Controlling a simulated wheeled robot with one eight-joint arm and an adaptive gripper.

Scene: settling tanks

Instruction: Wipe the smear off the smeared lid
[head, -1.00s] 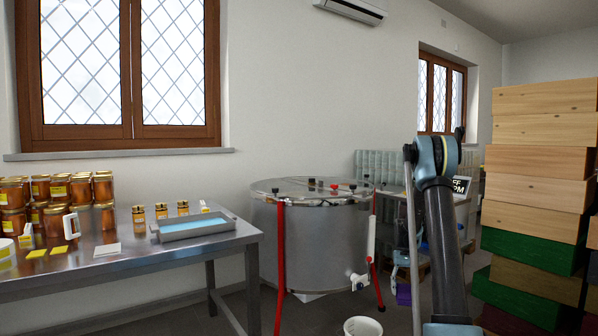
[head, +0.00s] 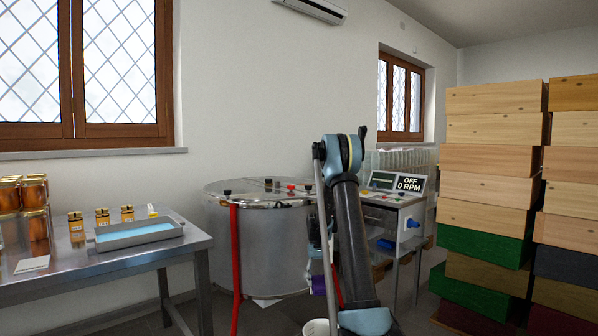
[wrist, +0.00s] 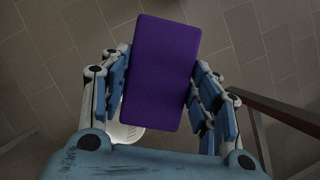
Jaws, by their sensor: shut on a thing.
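My gripper (wrist: 160,88) is shut on a purple block-shaped pad (wrist: 160,75), which sits between its blue fingers above the floor. In the head view my arm partly hides the gripper, and a bit of the purple pad (head: 318,285) shows low beside it. A big round steel tank stands left of my arm, with a shiny lid (head: 245,193) carrying several dark and red knobs. I cannot make out a smear on this lid. The gripper is lower than the lid and apart from it.
A steel table (head: 120,258) with a blue-filled tray (head: 138,236) and honey jars stands at left. A control cabinet (head: 395,200) reading OFF 0 RPM is behind my arm. Stacked wooden boxes (head: 490,160) block the right. A white bucket (head: 317,327) is on the floor.

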